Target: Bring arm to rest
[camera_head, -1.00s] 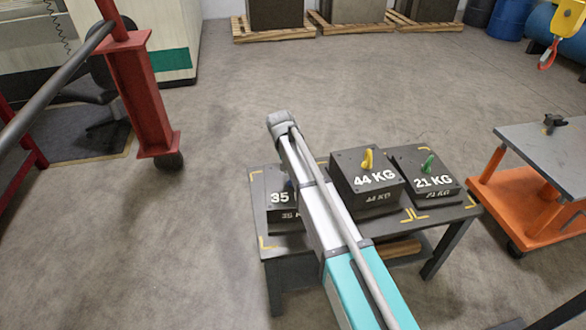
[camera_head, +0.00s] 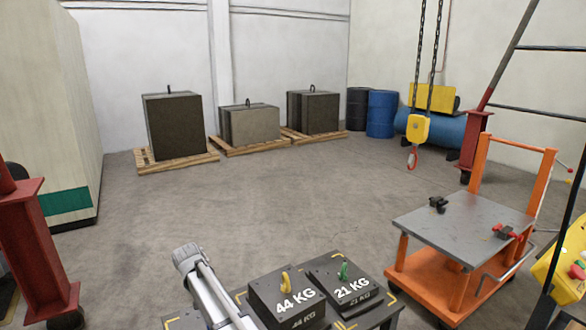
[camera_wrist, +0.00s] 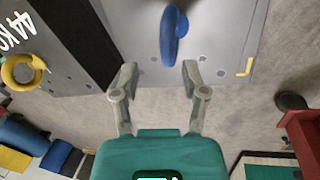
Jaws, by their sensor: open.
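My arm rises at the bottom left of the head view, and my gripper does not show there. In the wrist view my gripper (camera_wrist: 160,76) is open and empty, its two grey fingers apart. A blue lifting eye (camera_wrist: 174,36) stands on a grey block top beyond the fingertips, with no visible contact. The black 44 KG block (camera_head: 287,297) with its yellow eye sits on the table, and its yellow eye also shows in the wrist view (camera_wrist: 20,72). The black 21 KG block (camera_head: 344,285) with a green eye sits to its right.
An orange trolley (camera_head: 440,285) with a grey top stands at the right. A red post (camera_head: 40,250) stands left. The middle floor is clear.

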